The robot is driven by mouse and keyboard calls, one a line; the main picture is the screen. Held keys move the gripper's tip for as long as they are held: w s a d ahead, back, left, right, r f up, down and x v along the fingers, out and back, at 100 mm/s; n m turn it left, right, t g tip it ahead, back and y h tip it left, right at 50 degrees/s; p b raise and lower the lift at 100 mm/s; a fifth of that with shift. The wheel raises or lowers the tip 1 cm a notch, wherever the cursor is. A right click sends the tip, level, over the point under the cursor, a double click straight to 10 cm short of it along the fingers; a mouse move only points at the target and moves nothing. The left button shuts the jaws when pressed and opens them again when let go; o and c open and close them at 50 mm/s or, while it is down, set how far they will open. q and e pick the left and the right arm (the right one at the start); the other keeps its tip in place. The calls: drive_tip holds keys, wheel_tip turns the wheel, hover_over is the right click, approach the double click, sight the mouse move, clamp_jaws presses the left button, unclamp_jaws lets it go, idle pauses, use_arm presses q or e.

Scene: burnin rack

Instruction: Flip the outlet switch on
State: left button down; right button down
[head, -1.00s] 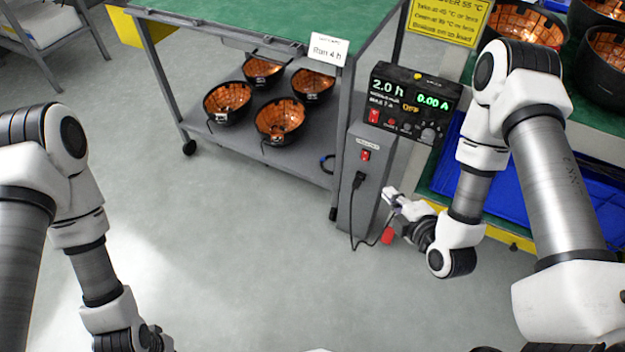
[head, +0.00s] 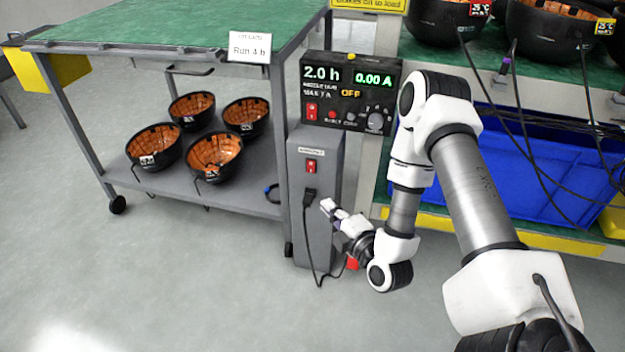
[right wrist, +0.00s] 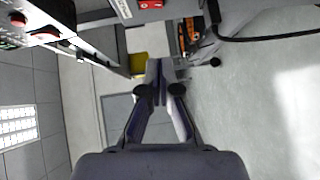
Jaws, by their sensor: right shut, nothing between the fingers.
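The outlet switch (head: 311,166) is a small red rocker below a white label on the front of a grey post (head: 320,225). A black plug (head: 309,194) sits in the outlet under it, with its cord hanging down. In the right wrist view a red switch (right wrist: 150,4) shows at the top edge. My right gripper (head: 327,206) is shut and empty, just right of the plug and below the switch, apart from the switch as far as I can tell. Its closed fingers (right wrist: 160,68) show in the right wrist view. My left gripper is out of view.
A control box (head: 350,92) reading 2.0 h, 0.00 A and OFF stands on the post, with its own red switch (head: 312,111). A cart (head: 240,190) holding several black bowls stands left. A blue bin (head: 510,160) is at right. Floor in front is clear.

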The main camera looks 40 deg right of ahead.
drive_tip(key=b, duration=0.4)
approach(307, 170)
drive_tip(key=w+a, duration=0.3)
drive_tip(key=w, duration=0.1)
drive_tip(key=w+d, duration=0.1)
drive_tip(key=w+d+b, duration=0.1)
drive_tip(key=d, duration=0.1)
drive_tip(key=shift+f, duration=0.35)
drive_tip(key=shift+w+d, duration=0.1)
drive_tip(key=shift+w, duration=0.05)
drive_tip(key=shift+r, duration=0.1)
drive_tip(key=shift+w+d, duration=0.1)
drive_tip(key=shift+d, duration=0.05)
